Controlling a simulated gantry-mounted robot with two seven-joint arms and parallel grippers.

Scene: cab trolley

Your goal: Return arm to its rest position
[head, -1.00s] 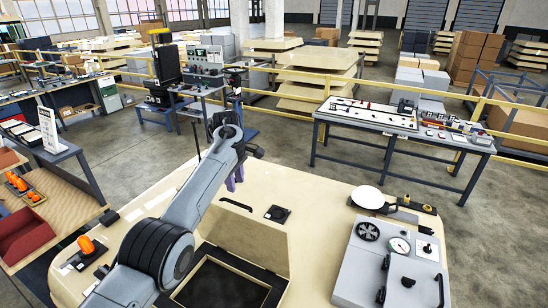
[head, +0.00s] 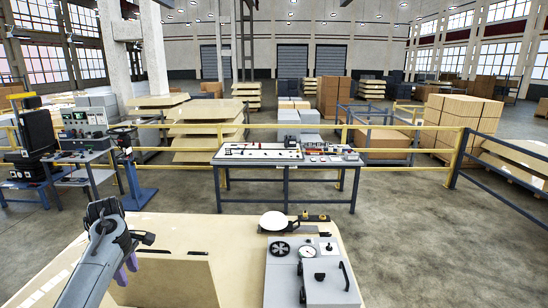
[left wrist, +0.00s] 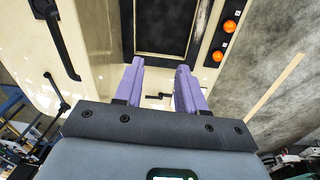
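My left arm reaches in from the lower left of the head view, with the left gripper (head: 127,272) and its purple fingers low over the cream trolley (head: 230,235). In the left wrist view the left gripper (left wrist: 159,85) has its two purple fingers apart with nothing held between them. Beyond the fingertips lie the trolley's cream top (left wrist: 100,40) and a dark framed recess (left wrist: 165,25). My right arm and right gripper are not in view.
A grey panel (head: 285,280) with a gauge and handle sits on the trolley, with a white disc (head: 273,221) behind it. Two orange knobs (left wrist: 229,26) show beside the recess. A workbench (head: 285,158) and yellow railing (head: 400,128) stand beyond. Floor between trolley and bench is clear.

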